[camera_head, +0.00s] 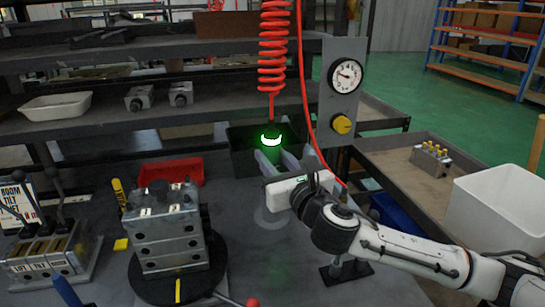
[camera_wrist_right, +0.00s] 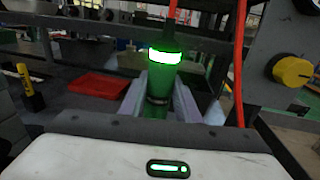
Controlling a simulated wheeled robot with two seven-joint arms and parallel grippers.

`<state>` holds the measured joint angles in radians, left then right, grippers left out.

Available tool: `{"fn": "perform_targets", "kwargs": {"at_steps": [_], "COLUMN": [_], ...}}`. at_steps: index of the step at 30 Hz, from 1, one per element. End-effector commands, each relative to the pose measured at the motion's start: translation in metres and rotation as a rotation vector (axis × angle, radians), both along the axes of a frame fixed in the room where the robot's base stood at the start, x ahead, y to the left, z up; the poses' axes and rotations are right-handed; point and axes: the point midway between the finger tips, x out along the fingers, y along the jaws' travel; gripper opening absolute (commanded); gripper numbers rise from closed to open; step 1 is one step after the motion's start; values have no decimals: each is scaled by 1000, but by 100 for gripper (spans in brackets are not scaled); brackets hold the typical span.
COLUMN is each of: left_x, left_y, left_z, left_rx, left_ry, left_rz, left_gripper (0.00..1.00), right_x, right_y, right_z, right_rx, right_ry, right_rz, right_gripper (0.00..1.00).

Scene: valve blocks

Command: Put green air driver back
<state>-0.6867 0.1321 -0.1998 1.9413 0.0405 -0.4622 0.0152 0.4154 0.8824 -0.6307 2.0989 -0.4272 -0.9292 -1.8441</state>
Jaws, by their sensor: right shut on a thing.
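The green air driver (camera_head: 271,144) hangs upright below a red coiled hose (camera_head: 273,50) in the head view, with a bright glowing ring near its top. In the right wrist view the green driver (camera_wrist_right: 162,82) stands between the two pale fingers. My right gripper (camera_head: 275,158) is shut on the driver's body, its fingers on either side; the right wrist view also shows the gripper (camera_wrist_right: 159,103). The driver's lower end is hidden by the gripper. My left gripper is not in view.
A dark bin (camera_head: 239,143) stands behind the driver. A panel with a gauge (camera_head: 346,75) and yellow knob (camera_head: 342,124) is to the right, with a red hose beside it. A valve block (camera_head: 165,235) stands on a round black base at left. A red tray (camera_head: 170,172) lies behind it.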

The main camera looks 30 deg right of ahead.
Motion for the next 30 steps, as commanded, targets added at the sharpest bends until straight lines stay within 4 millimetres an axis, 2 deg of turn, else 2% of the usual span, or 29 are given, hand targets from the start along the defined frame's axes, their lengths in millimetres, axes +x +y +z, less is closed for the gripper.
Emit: {"fn": "perform_targets", "kwargs": {"at_steps": [5,6,10,22,23,24,25,30], "left_x": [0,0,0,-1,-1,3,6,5], "left_y": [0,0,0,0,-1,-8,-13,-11], "left_z": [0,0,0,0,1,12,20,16], "left_rx": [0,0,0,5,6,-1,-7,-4], "left_ry": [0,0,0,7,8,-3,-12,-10], "left_rz": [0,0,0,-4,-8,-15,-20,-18], "left_gripper": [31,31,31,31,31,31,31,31], "right_x": [0,0,0,0,0,0,-3,-43], "right_y": [0,0,0,0,0,0,1,4], "right_z": [4,4,3,-2,-1,-1,-2,-2], "right_rx": [-1,-1,-1,0,0,0,-1,-4], "right_ry": [-8,-8,-6,4,3,3,3,3], "right_rz": [0,0,0,0,0,0,1,3], "right_gripper": [0,31,51,51,51,51,51,51]}}
